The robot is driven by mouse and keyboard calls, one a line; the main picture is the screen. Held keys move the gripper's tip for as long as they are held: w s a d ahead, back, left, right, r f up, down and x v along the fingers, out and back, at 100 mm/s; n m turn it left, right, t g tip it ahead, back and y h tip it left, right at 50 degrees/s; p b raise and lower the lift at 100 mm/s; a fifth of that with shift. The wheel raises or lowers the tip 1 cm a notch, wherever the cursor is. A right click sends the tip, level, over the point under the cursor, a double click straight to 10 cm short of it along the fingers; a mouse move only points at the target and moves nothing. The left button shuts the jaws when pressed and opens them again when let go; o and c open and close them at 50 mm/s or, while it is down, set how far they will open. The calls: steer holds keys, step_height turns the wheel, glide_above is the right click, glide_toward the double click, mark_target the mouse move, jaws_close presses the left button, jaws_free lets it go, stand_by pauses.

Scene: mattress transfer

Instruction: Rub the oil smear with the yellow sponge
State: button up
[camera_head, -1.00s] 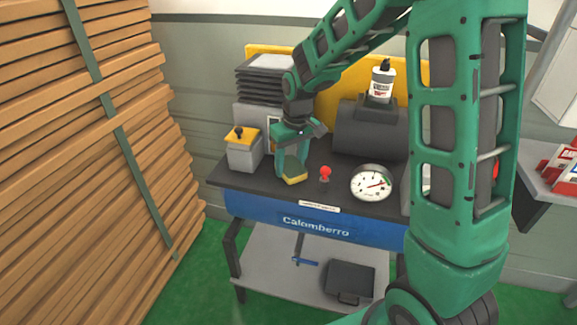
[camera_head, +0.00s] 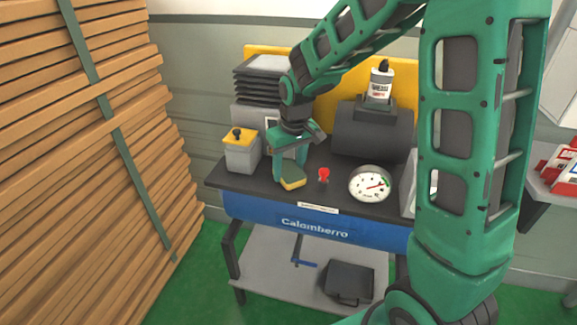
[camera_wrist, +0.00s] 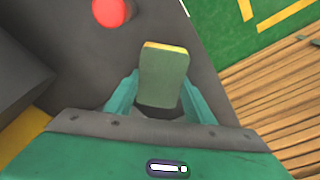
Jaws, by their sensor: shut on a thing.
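The sponge (camera_head: 292,181), yellow with a dark green face, is at the front of the dark bench top (camera_head: 334,208). My gripper (camera_head: 288,172) is shut on it, with the fingers pointing down. In the wrist view the sponge (camera_wrist: 163,75) sits between the two green fingers of my gripper (camera_wrist: 160,92), its green face towards the camera and a thin yellow edge at the far end. I cannot tell whether the sponge touches the bench top. No oil smear can be made out; the sponge and gripper hide part of the surface.
A red knob (camera_head: 323,174) stands just right of the sponge, with a round dial gauge (camera_head: 370,184) beyond it. A grey box with a yellow lid (camera_head: 241,151) is to the left.

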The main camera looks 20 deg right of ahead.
steer(key=shift+a, duration=0.1)
steer(key=shift+s+r, duration=0.1)
steer(key=shift+r, duration=2.9)
steer(key=shift+r, duration=1.45)
